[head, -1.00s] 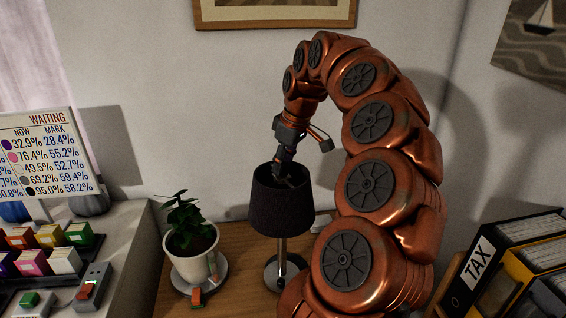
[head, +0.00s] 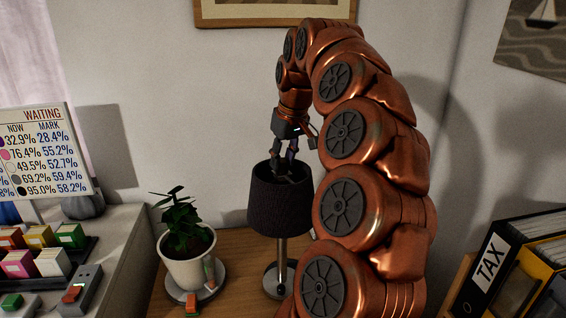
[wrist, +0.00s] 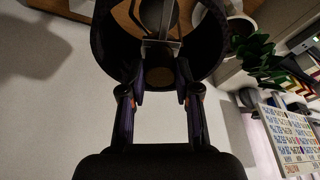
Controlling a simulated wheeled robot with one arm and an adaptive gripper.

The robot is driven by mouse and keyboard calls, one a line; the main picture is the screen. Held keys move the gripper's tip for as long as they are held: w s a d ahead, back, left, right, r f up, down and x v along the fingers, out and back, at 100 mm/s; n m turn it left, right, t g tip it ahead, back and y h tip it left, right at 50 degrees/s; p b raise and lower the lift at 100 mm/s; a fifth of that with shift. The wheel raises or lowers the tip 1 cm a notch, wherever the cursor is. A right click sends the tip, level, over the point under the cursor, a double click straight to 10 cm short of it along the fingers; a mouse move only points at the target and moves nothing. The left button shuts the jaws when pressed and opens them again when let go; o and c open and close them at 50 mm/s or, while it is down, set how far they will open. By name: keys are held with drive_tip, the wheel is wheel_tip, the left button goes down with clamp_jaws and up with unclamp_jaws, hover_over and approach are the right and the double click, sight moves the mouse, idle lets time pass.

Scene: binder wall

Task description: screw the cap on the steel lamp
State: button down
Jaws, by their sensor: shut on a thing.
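The steel lamp has a dark fabric shade (head: 280,208) on a shiny steel stem (head: 281,262), and stands upright on the wooden desk. My gripper (head: 284,166) points down at the shade's open top, with its fingertips at about rim height. In the wrist view my gripper (wrist: 160,84) is shut on a small round tan-brass thing, seemingly the cap (wrist: 160,77). The cap shows between the fingertips, in line with a pale metal fitting inside the shade (wrist: 103,50). I cannot tell whether cap and fitting touch. In the head view the cap is hidden.
A potted plant (head: 187,256) on a saucer stands left of the lamp. A small orange-and-green object (head: 192,304) lies in front of it. Black and yellow binders (head: 490,268) stand at the right. A board with percentages (head: 35,152) and coloured boxes are at the left.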

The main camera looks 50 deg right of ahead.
drive_tip(key=shift+f, duration=0.1)
drive_tip(key=b, duration=0.1)
drive_tip(key=m+b, duration=0.1)
drive_tip(key=shift+f+m+b, duration=0.25)
drive_tip(key=shift+m+b, duration=0.05)
drive_tip(key=shift+b, duration=0.1)
drive_tip(key=shift+r+m+h+b, duration=0.1)
drive_tip(key=shift+m+h+b, duration=0.3)
drive_tip(key=shift+m+b, duration=0.5)
drive_tip(key=shift+a+r+m, duration=0.1)
drive_tip(key=shift+r+m, duration=0.2)
drive_tip(key=shift+m, duration=0.1)
drive_tip(key=shift+f+b, duration=0.1)
drive_tip(key=shift+b, duration=0.3)
drive_tip(key=shift+w+f+m+g+h+b, duration=0.1)
drive_tip(key=shift+f+m+g+h+b, duration=0.2)
drive_tip(key=shift+m+b, duration=0.6)
drive_tip(key=shift+r+m+b, duration=0.2)
drive_tip(key=shift+m+b, duration=0.7)
drive_tip(key=shift+r+h, duration=0.2)
drive_tip(key=shift+h, duration=0.1)
drive_tip(key=shift+m+g, duration=0.3)
drive_tip(key=shift+m, duration=0.2)
